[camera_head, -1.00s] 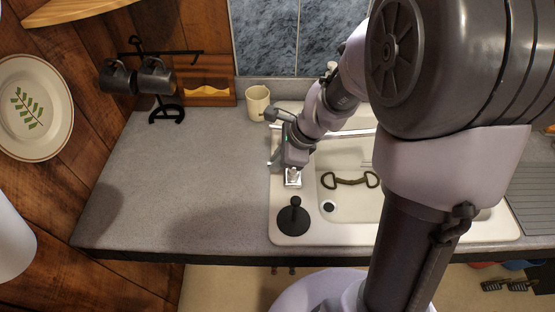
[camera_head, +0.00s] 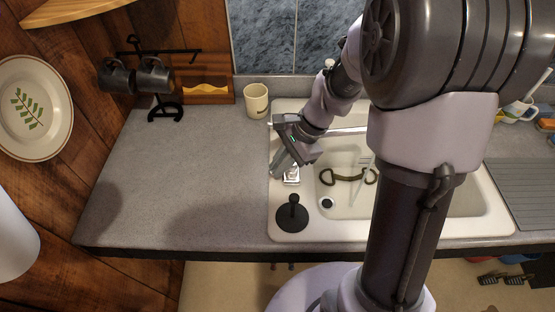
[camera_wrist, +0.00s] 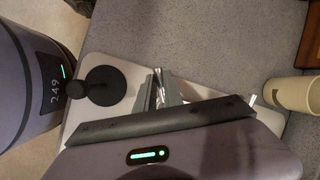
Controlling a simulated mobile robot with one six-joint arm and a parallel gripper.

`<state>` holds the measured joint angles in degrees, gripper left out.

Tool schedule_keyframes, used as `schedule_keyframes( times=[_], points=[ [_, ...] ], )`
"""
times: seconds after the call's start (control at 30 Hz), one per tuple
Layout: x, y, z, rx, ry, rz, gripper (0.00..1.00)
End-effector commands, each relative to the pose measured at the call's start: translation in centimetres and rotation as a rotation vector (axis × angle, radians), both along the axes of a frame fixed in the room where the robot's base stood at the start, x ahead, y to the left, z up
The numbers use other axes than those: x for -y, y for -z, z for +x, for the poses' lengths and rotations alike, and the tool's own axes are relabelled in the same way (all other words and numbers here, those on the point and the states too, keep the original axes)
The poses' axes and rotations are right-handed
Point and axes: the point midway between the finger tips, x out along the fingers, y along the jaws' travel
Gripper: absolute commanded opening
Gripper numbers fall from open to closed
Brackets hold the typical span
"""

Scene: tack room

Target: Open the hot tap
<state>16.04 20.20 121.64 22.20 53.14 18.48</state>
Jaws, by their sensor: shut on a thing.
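The white sink (camera_head: 335,229) is set into the grey counter. A small chrome tap part (camera_head: 291,178) stands on its left ledge, mostly hidden by my gripper. My gripper (camera_head: 280,167) reaches down to the left at a tilt, with its tips at this part. In the wrist view, my gripper (camera_wrist: 164,88) has its two grey fingers closed around the shiny chrome tap handle (camera_wrist: 158,86). Any hot or cold marking is hidden or too small to read.
A black plunger-like object (camera_head: 292,214) stands on the sink's front left corner, close to my gripper. A cream mug (camera_head: 256,101) stands behind. A brown two-looped object (camera_head: 345,177) lies in the basin. The counter at left (camera_head: 170,180) is clear.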

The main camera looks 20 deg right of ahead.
Motion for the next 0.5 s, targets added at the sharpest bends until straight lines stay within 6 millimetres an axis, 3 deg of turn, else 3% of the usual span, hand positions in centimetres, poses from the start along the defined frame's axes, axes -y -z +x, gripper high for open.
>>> schedule_keyframes(
  times=[0.5],
  points=[
    [0.36, -0.06, -0.65, 0.001, -0.188, -0.001, 0.00]
  ],
)
